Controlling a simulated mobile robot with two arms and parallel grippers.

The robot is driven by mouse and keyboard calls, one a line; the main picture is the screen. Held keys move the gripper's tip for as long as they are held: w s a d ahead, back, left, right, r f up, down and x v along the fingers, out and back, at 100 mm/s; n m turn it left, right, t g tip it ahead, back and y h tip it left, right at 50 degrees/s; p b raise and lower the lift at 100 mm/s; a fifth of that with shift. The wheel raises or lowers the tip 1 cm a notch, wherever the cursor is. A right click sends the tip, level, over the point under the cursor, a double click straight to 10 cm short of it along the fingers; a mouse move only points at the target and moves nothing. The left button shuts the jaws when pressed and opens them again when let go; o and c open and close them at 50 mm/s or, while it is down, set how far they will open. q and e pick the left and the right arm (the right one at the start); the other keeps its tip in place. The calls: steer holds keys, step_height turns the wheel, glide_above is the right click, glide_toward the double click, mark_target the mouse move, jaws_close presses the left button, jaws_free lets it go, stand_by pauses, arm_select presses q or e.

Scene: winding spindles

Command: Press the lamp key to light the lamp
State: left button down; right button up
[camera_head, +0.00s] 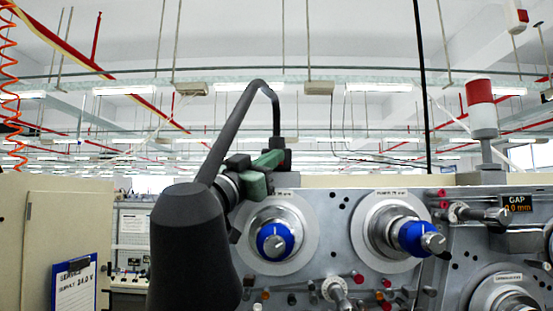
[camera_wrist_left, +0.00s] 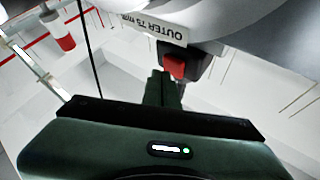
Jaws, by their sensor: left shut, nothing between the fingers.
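A red key (camera_wrist_left: 174,66) on a small dark housing shows in the left wrist view, under a plate marked OUTER 75 mm. I take it for the lamp key; it is not clear in the head view. My left gripper (camera_head: 268,160) is at the top edge of the grey machine panel, above the left spindle. In the left wrist view its green fingers (camera_wrist_left: 162,84) are shut and empty, with their tips right beside the key. I cannot tell whether they touch it. A red-and-white lamp (camera_head: 480,105) stands at the panel's right; I see no clear glow. My right gripper is out of view.
The panel carries a left spindle with a blue knob (camera_head: 275,242) and a right spindle with a blue knob (camera_head: 416,238). Several small coloured buttons sit below. A GAP display (camera_head: 517,203) is at the right. A clipboard (camera_head: 74,285) hangs at lower left. Above the panel is open room.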

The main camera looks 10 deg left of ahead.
arm_select(q)
steer(key=shift+w+a, duration=0.1)
steer(key=shift+w, duration=0.35)
stand_by(0.4)
stand_by(0.3)
steer(key=shift+s+f+b, duration=0.15)
steer(key=shift+s+b, duration=0.35)
steer(key=shift+s, duration=0.05)
steer(key=shift+s+d, duration=0.2)
steer(key=shift+s, duration=0.05)
steer(key=s+b, duration=0.1)
steer(key=s, duration=0.1)
steer(key=s+d+b, duration=0.1)
steer(key=s+b, duration=0.1)
steer(key=s, duration=0.1)
